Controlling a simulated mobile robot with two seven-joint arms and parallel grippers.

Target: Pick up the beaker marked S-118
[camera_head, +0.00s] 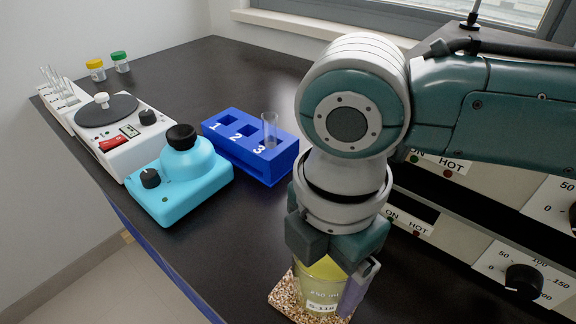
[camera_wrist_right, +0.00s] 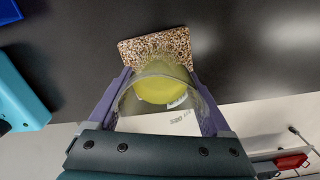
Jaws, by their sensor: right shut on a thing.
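The beaker marked S-118 (camera_head: 318,288) holds yellow-green liquid and is at the bottom of the head view, over a speckled cork-like mat (camera_head: 284,296). My right gripper (camera_head: 340,284) comes down from above with its purple fingers shut on the beaker. In the right wrist view the beaker (camera_wrist_right: 160,92) sits between the two fingers (camera_wrist_right: 160,108), with the speckled mat (camera_wrist_right: 152,44) beyond it. I cannot tell whether the beaker still touches the mat. My left gripper is not in view.
A blue rack (camera_head: 240,150) numbered 1 to 3 holds a glass tube (camera_head: 269,129) by slot 3. A cyan mixer (camera_head: 182,180) and a white hotplate device (camera_head: 125,150) stand left. Heater units (camera_head: 440,235) stand right. Dark bench behind the rack is clear.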

